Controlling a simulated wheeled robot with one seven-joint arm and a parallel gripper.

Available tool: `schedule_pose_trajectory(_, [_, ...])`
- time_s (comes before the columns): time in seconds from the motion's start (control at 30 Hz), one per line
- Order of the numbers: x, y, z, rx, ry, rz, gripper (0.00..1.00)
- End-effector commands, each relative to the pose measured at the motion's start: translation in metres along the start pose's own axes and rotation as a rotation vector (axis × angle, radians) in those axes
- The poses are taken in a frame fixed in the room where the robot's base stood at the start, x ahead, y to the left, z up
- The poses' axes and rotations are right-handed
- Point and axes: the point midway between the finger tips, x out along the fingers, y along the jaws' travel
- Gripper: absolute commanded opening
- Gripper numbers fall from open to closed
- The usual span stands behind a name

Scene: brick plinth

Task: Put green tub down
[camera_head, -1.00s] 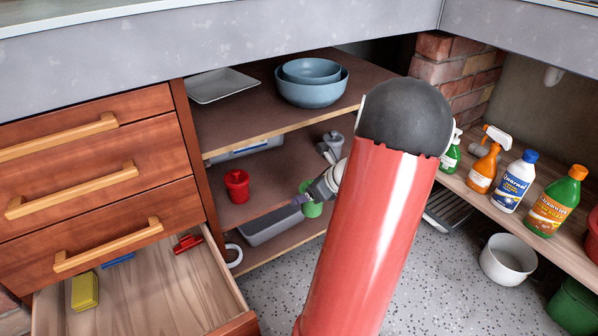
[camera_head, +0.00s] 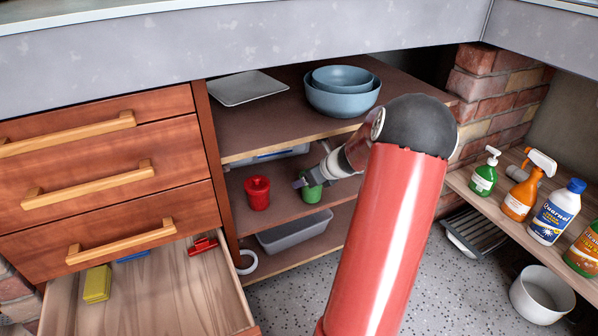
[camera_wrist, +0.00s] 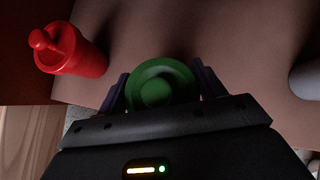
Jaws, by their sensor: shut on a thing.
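The green tub (camera_head: 311,194) is at the middle shelf of the open cabinet, right of a red tub (camera_head: 257,193). My gripper (camera_head: 301,183) is shut on it. In the wrist view the green tub (camera_wrist: 158,86) sits between the two dark fingers of my gripper (camera_wrist: 161,90), its round top facing the camera. The brown middle shelf (camera_head: 236,212) lies behind and below it. I cannot tell whether the tub's base touches the shelf. My red arm covers the right part of the shelf.
The red tub (camera_wrist: 70,50) is close on the left in the wrist view, and a grey object (camera_wrist: 306,78) is at the right edge. A grey bin (camera_head: 293,233) is on the shelf below. Blue bowls (camera_head: 342,98) and a tray (camera_head: 247,88) are above. An open drawer (camera_head: 150,295) is at left.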

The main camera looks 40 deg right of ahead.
Motion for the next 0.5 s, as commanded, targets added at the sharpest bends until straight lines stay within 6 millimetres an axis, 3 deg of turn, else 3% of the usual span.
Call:
schedule_pose_trajectory(0.3, [0.032,0.001,0.032,-0.003,-0.001,0.001,0.43])
schedule_pose_trajectory(0.5, [0.032,0.0,0.029,0.0,-0.001,0.0,0.43])
